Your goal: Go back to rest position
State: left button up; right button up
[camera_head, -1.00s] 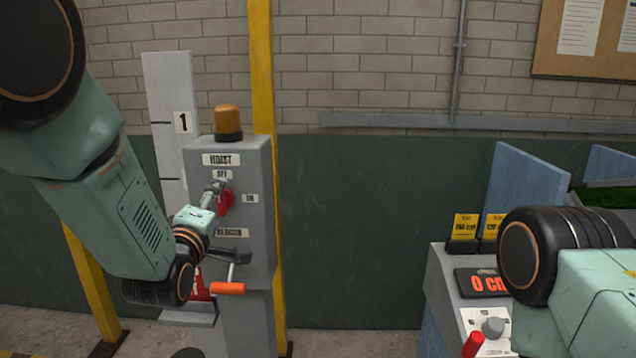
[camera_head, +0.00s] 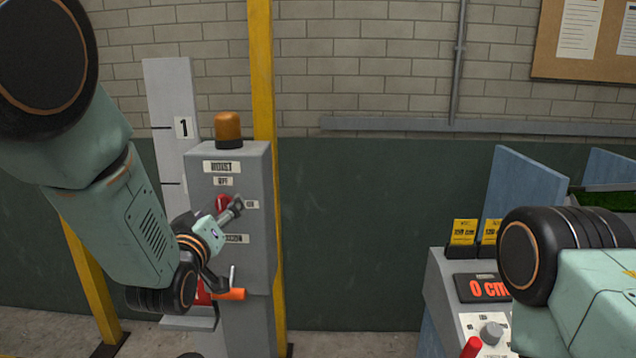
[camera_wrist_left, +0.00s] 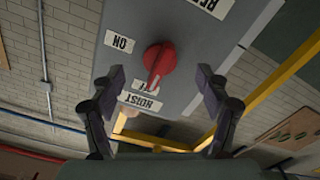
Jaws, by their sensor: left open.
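My left gripper (camera_head: 236,204) is in front of the grey hoist box (camera_head: 258,225), beside its red knob (camera_head: 222,202). In the left wrist view the gripper (camera_wrist_left: 159,76) is open, its two fingers spread with nothing held between them. The red knob (camera_wrist_left: 160,58) shows between and beyond the fingers, and its pointer is toward the partly covered OFF label, near the HOIST label (camera_wrist_left: 140,102). The ON label (camera_wrist_left: 120,43) is to one side. My right arm comes in at the right of the head view; its gripper is out of view.
An orange crank handle (camera_head: 229,294) sits just below my left gripper. An amber beacon (camera_head: 228,127) tops the box, and a yellow post (camera_head: 263,80) stands behind. At the right is a console with a 0 cm display (camera_head: 484,288). Between box and console is open space.

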pick_arm(q)
jog(key=m+p, duration=0.1)
jog(key=m, duration=0.3)
jog(key=shift+d+m, duration=0.1)
jog(key=shift+m, duration=0.3)
jog(key=shift+s+f, duration=0.1)
